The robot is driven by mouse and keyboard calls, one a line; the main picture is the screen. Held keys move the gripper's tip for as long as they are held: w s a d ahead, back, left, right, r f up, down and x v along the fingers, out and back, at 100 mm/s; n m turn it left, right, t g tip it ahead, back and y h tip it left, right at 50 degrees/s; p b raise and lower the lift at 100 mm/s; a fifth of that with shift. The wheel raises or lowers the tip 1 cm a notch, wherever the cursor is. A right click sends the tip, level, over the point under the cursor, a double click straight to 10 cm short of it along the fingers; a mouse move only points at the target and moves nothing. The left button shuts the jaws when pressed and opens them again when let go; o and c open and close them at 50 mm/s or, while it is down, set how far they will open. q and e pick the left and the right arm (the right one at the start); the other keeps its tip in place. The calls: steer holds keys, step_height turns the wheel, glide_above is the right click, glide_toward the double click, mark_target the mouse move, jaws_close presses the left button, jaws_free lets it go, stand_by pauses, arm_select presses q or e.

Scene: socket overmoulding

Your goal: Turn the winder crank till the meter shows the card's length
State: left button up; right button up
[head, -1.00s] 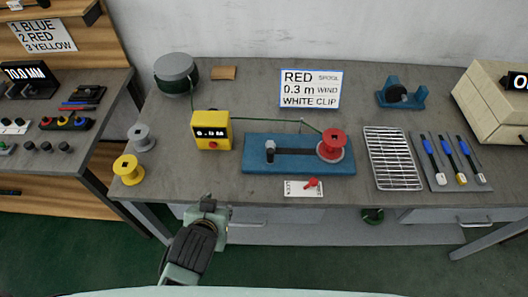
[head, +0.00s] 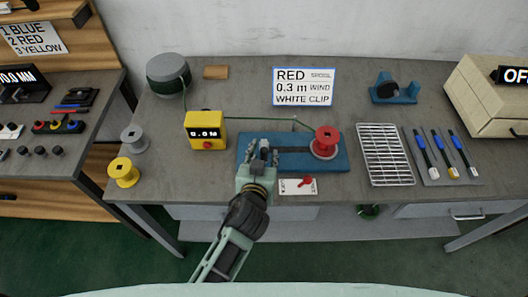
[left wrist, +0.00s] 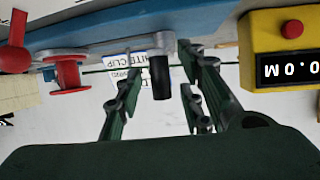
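The crank's black handle (left wrist: 161,82) shows in the left wrist view. My left gripper (head: 263,150) is at the handle end; its fingers are open, one on each side of the handle, with gaps visible. The yellow meter (head: 206,130) reads 0.0 M; it also shows inverted in the left wrist view (left wrist: 285,45). The card (head: 304,87) reads RED SPOOL, 0.3 m WIND, WHITE CLIP. My right gripper is out of view.
A green wire runs from a drum (head: 170,74) past the meter to the spool. A small card with a red lever (head: 306,182) lies in front of the winder. Grey (head: 133,138) and yellow (head: 124,172) spools stand left; a wire rack (head: 385,155) and tool tray (head: 440,172) stand right.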

arm_select(q)
steer(key=shift+w+f, duration=0.25)
steer(key=shift+w, duration=0.25)
jaws_close()
